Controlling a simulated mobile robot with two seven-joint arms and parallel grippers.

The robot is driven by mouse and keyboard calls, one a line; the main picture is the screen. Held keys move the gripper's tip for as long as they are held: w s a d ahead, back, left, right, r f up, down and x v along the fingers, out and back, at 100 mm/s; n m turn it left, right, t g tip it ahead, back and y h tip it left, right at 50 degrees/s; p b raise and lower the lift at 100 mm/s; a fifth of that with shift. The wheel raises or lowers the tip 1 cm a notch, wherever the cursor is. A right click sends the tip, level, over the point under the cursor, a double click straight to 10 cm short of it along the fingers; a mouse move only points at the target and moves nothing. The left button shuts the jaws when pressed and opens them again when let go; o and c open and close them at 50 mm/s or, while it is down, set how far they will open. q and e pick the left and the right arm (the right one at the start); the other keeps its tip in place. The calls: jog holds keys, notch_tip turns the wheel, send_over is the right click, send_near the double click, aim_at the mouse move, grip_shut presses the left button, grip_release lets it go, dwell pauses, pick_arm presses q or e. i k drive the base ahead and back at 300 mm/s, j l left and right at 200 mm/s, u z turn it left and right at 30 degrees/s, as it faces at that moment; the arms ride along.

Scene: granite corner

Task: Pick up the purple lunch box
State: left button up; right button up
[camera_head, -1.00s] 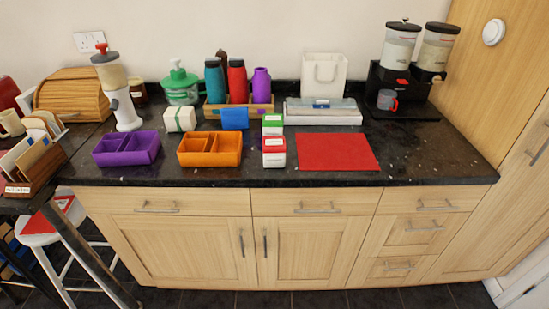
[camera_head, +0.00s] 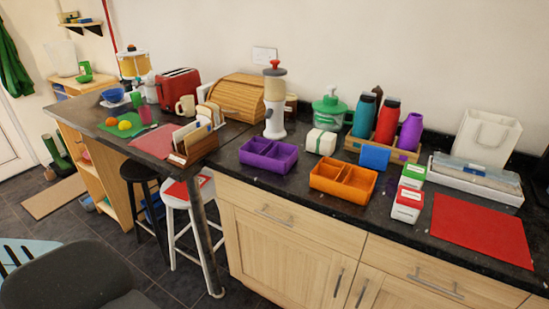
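The purple lunch box (camera_head: 268,155) is an open, divided tray. It sits upright on the dark granite counter (camera_head: 226,158), near the counter's front edge and close to the corner. An orange divided box (camera_head: 343,181) of similar shape stands to its right, with a gap between them. Nothing covers the purple box, and its compartments look empty. Neither of my grippers shows in the head view.
A white and grey dispenser (camera_head: 274,105) stands behind the purple box. A wooden letter rack (camera_head: 193,141) is to its left, a white box (camera_head: 321,141) to its right. Two stools (camera_head: 187,205) and a grey chair (camera_head: 75,275) occupy the floor at left.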

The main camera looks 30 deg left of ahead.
aim_at(274, 156)
jog(key=i, duration=0.65)
jog(key=j+u, duration=0.1)
jog(key=u, duration=2.65)
